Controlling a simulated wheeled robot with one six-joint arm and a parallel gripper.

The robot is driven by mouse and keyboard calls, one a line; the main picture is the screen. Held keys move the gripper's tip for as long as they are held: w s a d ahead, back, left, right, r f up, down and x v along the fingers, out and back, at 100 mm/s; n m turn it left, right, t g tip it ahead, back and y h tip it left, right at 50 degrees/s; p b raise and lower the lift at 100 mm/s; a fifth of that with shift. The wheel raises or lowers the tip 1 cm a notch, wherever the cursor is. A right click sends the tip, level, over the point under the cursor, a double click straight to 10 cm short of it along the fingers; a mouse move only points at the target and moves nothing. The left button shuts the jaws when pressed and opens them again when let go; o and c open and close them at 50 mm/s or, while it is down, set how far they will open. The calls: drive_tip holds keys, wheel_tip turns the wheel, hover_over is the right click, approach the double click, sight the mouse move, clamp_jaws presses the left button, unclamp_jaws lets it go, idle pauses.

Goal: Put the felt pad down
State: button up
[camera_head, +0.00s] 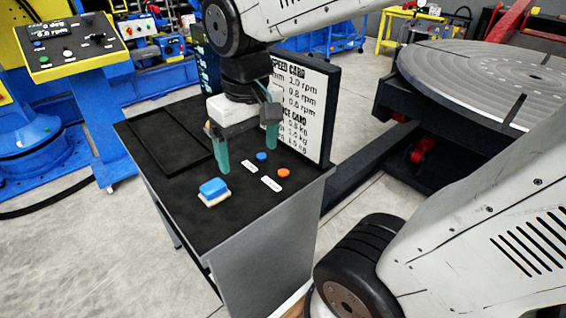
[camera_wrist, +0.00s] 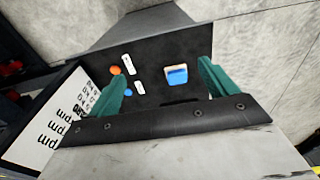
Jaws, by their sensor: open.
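A small block with a blue top and a pale base (camera_head: 213,191) lies on the black top of the cabinet, near its front edge; it is likely the felt pad. It also shows in the wrist view (camera_wrist: 177,75), ahead of and between the fingers, nearer the right one. My gripper (camera_head: 246,158) has two teal fingers spread wide, with nothing between them. It hangs over the cabinet top, behind and to the right of the block in the head view. The fingers also show in the wrist view (camera_wrist: 163,70), apart from the block.
On the black cabinet top (camera_head: 222,226) lie an orange disc (camera_head: 284,173), a blue disc (camera_head: 261,156) and two white labels. A speed card board (camera_head: 303,105) stands along its right edge. A shallow black tray (camera_head: 168,140) lies at left. A round turntable (camera_head: 485,80) stands at right.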

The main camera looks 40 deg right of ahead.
drive_tip(key=s, duration=0.8)
drive_tip(key=shift+s+d+r, duration=0.25)
drive_tip(key=shift+s+d, duration=0.1)
drive_tip(key=shift+d, duration=0.1)
drive_tip(key=o, duration=0.3)
drive_tip(key=shift+t, duration=0.3)
